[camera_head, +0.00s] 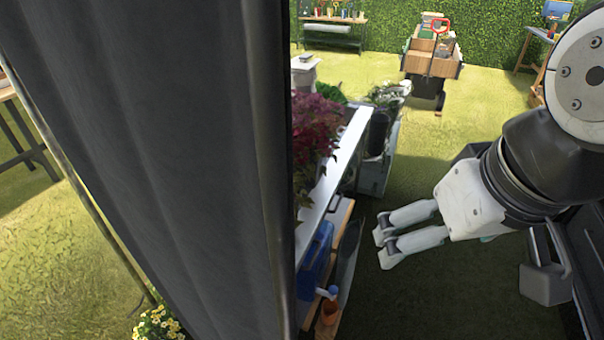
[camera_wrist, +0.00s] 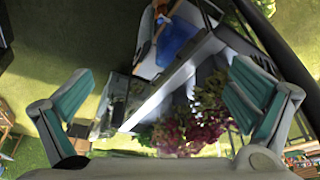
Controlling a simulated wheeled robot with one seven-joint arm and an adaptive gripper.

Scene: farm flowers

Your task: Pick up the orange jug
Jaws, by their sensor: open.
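A small orange object (camera_head: 329,312), likely the orange jug, stands on the lower shelf of the flower stand in the head view, near the bottom of the picture. A light blue piece shows at its top, and the dark curtain's edge is close on its left. In the wrist view, a small orange-brown shape at the top edge may be the same thing, but it is too small to tell. My gripper (camera_head: 387,243) is open and empty, to the right of the stand and apart from the orange object. Its two fingers are spread wide in the wrist view (camera_wrist: 160,105).
A large dark curtain (camera_head: 150,150) with a pole fills the left. The stand's white top (camera_head: 335,185) holds red foliage (camera_head: 315,130); a blue container (camera_head: 315,262) sits below. Grey planters stand behind. A loaded cart (camera_head: 432,60) is far back.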

